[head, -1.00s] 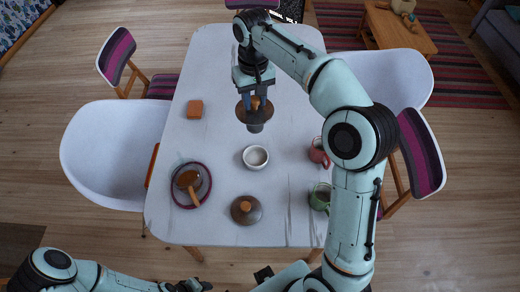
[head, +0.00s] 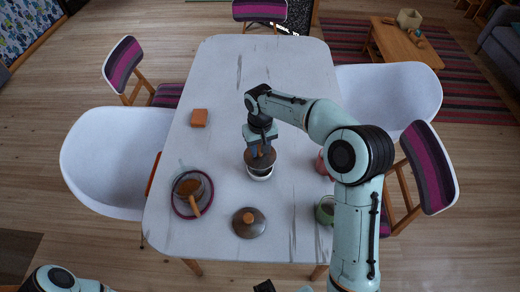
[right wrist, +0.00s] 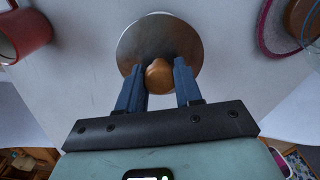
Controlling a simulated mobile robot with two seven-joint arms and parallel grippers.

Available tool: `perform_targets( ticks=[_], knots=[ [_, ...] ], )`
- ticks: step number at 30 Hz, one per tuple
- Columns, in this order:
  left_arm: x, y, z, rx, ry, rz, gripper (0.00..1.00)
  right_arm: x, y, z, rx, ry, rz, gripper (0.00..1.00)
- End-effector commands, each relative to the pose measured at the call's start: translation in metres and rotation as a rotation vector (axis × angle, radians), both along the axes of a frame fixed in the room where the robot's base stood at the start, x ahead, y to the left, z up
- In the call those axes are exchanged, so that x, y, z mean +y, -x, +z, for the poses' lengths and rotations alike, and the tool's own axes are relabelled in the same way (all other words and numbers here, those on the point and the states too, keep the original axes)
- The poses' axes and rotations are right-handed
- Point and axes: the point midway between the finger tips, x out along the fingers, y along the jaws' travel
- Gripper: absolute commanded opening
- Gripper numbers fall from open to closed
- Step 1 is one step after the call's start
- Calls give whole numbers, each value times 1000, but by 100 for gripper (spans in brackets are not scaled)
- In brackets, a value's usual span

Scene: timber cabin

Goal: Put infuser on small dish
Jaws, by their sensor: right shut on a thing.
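The infuser (head: 262,163) has a round metallic rim and a wooden knob. My right gripper (head: 262,151) is shut on that knob, and the right wrist view shows the knob (right wrist: 159,76) between the blue fingers, with the infuser's disc (right wrist: 160,33) around it. The small dish (head: 260,176) is white and sits on the table directly below the infuser. The disc hides most of the dish's opening and the infuser's lower part. I cannot tell whether the infuser touches the dish. My left gripper is out of view.
The table's far half is clear. Chairs stand around it.

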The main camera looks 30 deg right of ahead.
Motion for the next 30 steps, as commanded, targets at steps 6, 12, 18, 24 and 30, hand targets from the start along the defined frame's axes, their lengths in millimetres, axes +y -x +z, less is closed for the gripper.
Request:
perform_targets(
  ticks=[6, 12, 18, 24, 30],
  knots=[
    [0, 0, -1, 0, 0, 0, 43, 0, 0, -8, -2, 0, 0, 0],
    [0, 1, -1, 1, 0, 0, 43, 0, 0, -9, -1, 0, 0, 0],
    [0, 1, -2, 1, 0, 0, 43, 0, 0, -11, -1, 0, 0, 60],
    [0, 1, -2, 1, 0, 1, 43, 0, 0, -11, -1, 0, 0, 60],
    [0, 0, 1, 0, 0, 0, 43, 0, -1, 0, -4, 1, 0, 60]
  ],
)
